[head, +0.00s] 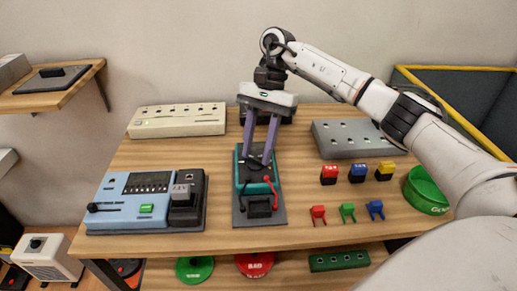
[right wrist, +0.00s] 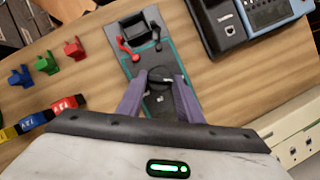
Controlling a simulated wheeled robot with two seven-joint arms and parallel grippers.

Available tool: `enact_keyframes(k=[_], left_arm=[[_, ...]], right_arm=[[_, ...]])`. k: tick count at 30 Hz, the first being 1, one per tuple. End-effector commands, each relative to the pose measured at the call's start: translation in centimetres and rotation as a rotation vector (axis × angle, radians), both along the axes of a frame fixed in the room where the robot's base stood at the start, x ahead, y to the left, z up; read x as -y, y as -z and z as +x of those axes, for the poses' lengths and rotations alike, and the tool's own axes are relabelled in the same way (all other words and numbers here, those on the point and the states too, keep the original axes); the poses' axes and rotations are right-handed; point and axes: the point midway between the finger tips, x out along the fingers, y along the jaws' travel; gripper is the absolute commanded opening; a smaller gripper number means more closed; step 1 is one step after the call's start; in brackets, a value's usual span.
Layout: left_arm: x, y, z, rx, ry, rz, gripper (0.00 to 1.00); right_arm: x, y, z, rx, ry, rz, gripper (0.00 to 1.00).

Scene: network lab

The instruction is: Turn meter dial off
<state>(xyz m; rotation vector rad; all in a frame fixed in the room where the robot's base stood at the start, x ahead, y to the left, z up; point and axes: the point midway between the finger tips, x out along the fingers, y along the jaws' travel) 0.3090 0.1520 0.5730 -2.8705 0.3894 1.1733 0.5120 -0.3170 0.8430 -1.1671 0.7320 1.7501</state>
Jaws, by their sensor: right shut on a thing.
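The meter (head: 241,176) is a dark, teal-edged device lying on a grey base plate in the middle of the wooden table. Red and black leads lie at its near end. It also shows in the right wrist view (right wrist: 190,108). Its round dark dial (right wrist: 160,80) sits between my finger tips in the right wrist view. My right gripper (head: 256,160) reaches down from above with its purple fingers shut on the dial. The fingers hide most of the dial in the head view, and its pointer setting cannot be read. My left gripper is not in view.
A blue device (head: 130,203) with a black handset part stands left of the meter. A beige box (head: 177,120) and a grey box (head: 345,138) stand at the back. Several coloured connectors (head: 347,213) and a green spool (head: 425,191) lie to the right.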

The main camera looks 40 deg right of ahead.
Motion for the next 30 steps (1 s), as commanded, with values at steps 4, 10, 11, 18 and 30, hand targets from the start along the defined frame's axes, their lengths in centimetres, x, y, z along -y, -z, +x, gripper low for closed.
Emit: enact_keyframes(k=[4, 10, 11, 18, 30], left_arm=[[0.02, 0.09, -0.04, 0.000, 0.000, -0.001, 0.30], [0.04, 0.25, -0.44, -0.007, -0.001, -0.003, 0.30], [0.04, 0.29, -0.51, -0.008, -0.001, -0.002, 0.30], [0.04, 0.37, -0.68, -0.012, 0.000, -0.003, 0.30], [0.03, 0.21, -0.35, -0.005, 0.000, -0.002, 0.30]], right_arm=[[-0.01, -0.03, 0.16, 0.003, -0.066, -0.002, 0.10], [0.00, -0.05, 0.21, 0.004, -0.117, -0.003, 0.10], [0.00, -0.05, 0.21, 0.003, -0.122, -0.003, 0.10], [0.01, -0.03, 0.21, 0.003, -0.134, -0.003, 0.10], [0.00, -0.01, 0.19, 0.003, -0.131, -0.002, 0.52]])
